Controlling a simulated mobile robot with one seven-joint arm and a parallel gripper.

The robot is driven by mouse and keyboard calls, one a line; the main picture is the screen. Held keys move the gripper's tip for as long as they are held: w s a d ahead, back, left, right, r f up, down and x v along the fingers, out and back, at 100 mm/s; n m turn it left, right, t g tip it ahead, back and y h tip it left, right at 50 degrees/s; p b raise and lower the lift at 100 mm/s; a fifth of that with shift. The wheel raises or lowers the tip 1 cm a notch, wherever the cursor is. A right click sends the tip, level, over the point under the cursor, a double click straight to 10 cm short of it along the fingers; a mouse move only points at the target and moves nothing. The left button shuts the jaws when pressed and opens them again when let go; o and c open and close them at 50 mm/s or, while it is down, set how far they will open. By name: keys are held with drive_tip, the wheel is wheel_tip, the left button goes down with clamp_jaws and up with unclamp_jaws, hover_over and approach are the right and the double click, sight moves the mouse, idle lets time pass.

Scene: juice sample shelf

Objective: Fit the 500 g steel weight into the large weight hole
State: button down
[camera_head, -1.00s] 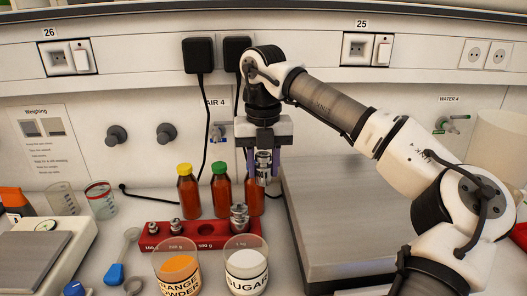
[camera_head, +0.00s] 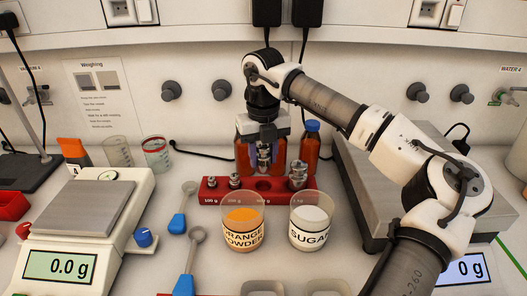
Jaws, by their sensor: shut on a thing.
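My gripper (camera_head: 265,168) is shut on a small steel weight (camera_head: 264,158), held upright between the fingers. It is above the red weight block (camera_head: 281,198), over or just behind the dark empty large hole (camera_head: 264,185). The weight's lower end appears above the hole; the exact gap is hard to tell. The block holds two smaller steel weights, one at the far left (camera_head: 211,182) and one beside it (camera_head: 235,181). A larger steel weight (camera_head: 298,175) stands at its right end.
Beakers of orange powder (camera_head: 242,216) and sugar (camera_head: 311,214) stand close in front of the block. Brown bottles, one blue-capped (camera_head: 311,142), stand close behind. A small scale (camera_head: 88,208) is at left, a large scale (camera_head: 372,165) at right. Blue-handled scoops (camera_head: 178,223) lie at left.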

sight(263, 168)
drive_tip(key=shift+f+b, duration=1.3)
drive_tip(key=shift+f, duration=0.75)
drive_tip(key=shift+f+b, duration=1.2)
drive_tip(key=shift+f, duration=0.1)
drive_tip(key=c, duration=0.9)
unclamp_jaws()
